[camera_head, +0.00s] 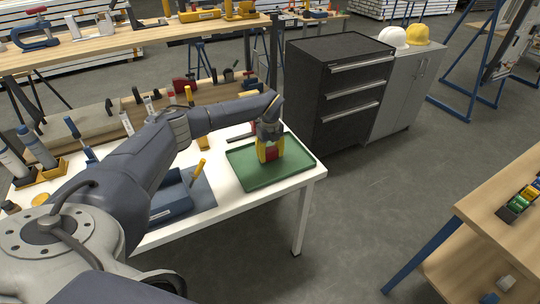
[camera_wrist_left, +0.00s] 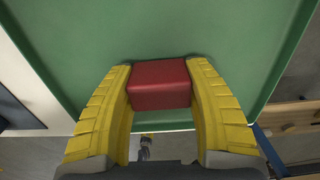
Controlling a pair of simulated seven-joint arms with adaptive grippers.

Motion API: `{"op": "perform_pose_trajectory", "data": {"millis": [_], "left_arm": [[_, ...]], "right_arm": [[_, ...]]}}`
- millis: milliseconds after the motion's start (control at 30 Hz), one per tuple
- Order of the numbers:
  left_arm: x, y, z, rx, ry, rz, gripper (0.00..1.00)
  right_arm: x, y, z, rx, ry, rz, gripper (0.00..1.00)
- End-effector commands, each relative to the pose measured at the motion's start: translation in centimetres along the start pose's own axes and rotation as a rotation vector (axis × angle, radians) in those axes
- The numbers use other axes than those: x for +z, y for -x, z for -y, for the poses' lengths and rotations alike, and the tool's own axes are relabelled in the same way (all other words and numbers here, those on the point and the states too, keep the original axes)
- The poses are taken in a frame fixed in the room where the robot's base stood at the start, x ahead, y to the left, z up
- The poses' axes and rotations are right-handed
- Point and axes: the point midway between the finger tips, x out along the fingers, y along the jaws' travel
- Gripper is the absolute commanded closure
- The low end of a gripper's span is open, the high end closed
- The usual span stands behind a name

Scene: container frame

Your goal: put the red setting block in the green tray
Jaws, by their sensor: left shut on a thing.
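The red setting block (camera_wrist_left: 160,84) is between the yellow fingers of my left gripper (camera_wrist_left: 161,95), which is shut on it. In the head view the left gripper (camera_head: 269,152) points down over the green tray (camera_head: 257,176), with the red block (camera_head: 271,154) showing between its fingers. The tray lies on the white table and also fills most of the left wrist view (camera_wrist_left: 100,35). I cannot tell whether the block touches the tray floor. My right gripper is not in view.
The white table (camera_head: 226,204) also holds a dark blue bin (camera_head: 171,200) left of the tray, and bottles (camera_head: 35,146) at the far left. A black drawer cabinet (camera_head: 335,95) stands behind the tray. The tray floor around the block is clear.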

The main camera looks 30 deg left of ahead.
Motion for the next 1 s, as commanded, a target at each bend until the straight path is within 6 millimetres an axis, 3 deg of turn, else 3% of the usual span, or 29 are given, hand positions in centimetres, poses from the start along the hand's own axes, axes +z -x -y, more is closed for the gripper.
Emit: {"op": "perform_pose_trajectory", "data": {"millis": [467,500,600,667,1000], "left_arm": [[0.0,-0.78,0.03,-0.001,0.0,0.0,0.86],[0.0,-0.79,0.01,-0.001,0.0,0.0,0.44],[0.0,-0.78,0.01,-0.001,0.0,0.0,0.32],[0.0,-0.78,0.01,-0.001,0.0,0.0,0.27],[0.04,-0.25,0.03,-0.002,0.0,0.0,0.27]], "right_arm": [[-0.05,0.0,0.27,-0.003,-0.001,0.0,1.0],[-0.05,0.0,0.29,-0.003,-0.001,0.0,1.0],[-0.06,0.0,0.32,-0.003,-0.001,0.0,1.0],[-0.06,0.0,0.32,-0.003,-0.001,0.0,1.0],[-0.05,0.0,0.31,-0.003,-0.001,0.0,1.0]]}}
